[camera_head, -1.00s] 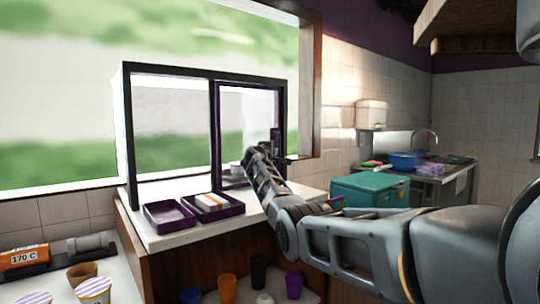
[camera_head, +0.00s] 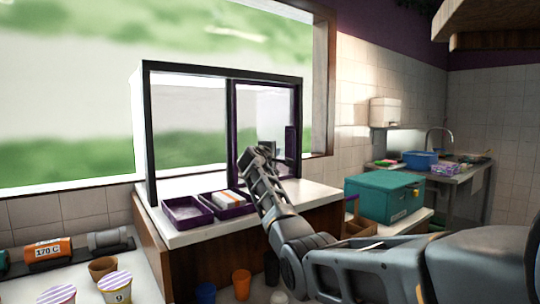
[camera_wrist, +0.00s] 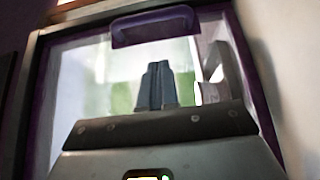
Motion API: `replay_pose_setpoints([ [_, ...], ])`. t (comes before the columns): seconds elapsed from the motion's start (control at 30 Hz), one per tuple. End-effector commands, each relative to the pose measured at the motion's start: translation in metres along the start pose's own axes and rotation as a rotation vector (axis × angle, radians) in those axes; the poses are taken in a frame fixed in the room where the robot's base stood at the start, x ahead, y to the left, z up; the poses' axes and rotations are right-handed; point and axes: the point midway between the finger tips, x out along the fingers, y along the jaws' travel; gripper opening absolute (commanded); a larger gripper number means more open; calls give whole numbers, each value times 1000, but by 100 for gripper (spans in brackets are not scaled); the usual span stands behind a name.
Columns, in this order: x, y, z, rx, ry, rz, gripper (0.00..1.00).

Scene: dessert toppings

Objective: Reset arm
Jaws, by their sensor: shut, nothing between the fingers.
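My gripper (camera_head: 262,152) is raised in front of the framed glass serving window, near its right pane. In the wrist view the two dark fingers of my gripper (camera_wrist: 157,86) are together, with nothing between them. Beyond them is the glass pane (camera_wrist: 100,75) with a purple frame and a purple handle (camera_wrist: 154,26) at its top. In the head view my arm reaches in from the lower right and hides part of the counter.
Two purple trays (camera_head: 184,222) stand on the white counter (camera_head: 176,238) left of my arm. A teal box (camera_head: 384,197) is to the right, with a sink area (camera_head: 452,165) behind. Striped cups (camera_head: 115,287) and an orange 170 C device (camera_head: 46,250) are at lower left.

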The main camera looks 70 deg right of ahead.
Motion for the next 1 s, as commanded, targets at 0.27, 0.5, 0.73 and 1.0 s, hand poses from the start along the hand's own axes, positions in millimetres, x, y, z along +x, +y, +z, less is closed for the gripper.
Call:
replay_pose_setpoints([
  [0.27, -40, -1, 0, 1, 0, 0, 0],
  [0.5, -52, 0, 0, -1, -1, 0, 0],
  [0.73, -53, 1, 0, -1, -1, 0, 0],
  [1.0, -52, 45, 1, 0, -1, 0, 0],
])
